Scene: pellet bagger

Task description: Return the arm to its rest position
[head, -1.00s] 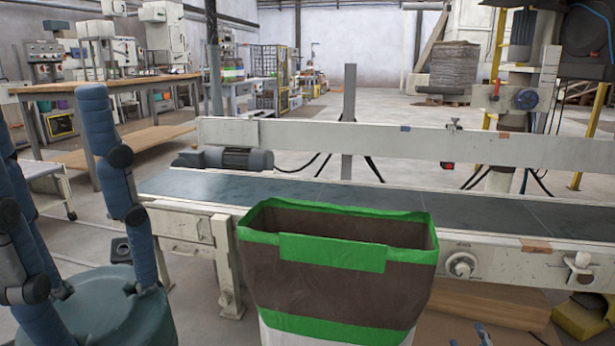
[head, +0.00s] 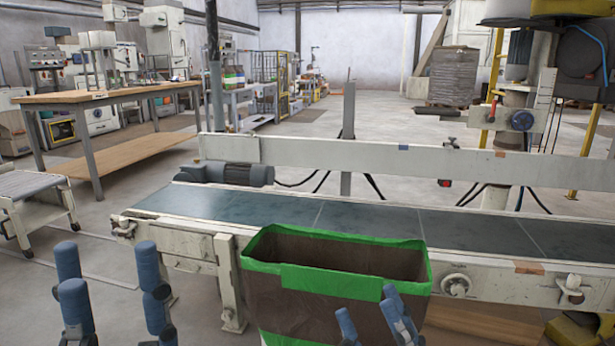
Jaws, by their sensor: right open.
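My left gripper (head: 107,266) is low at the left of the head view. Its blue fingers point up and stand apart with nothing between them. My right gripper (head: 366,301) shows at the bottom edge, in front of the bag in the picture. Its blue fingers are apart; whether they touch the bag cannot be told. The bag (head: 275,305) is brown with green bands and stands upright with its mouth open. Its lower part is cut off by the picture edge. The arms behind both grippers are out of view.
A conveyor (head: 270,207) with a dark belt and white rail runs across behind the bag. A wooden-topped workbench (head: 110,93) stands at the back left and a grey low stand (head: 32,187) at the left edge. The floor (head: 95,240) left of the conveyor is clear.

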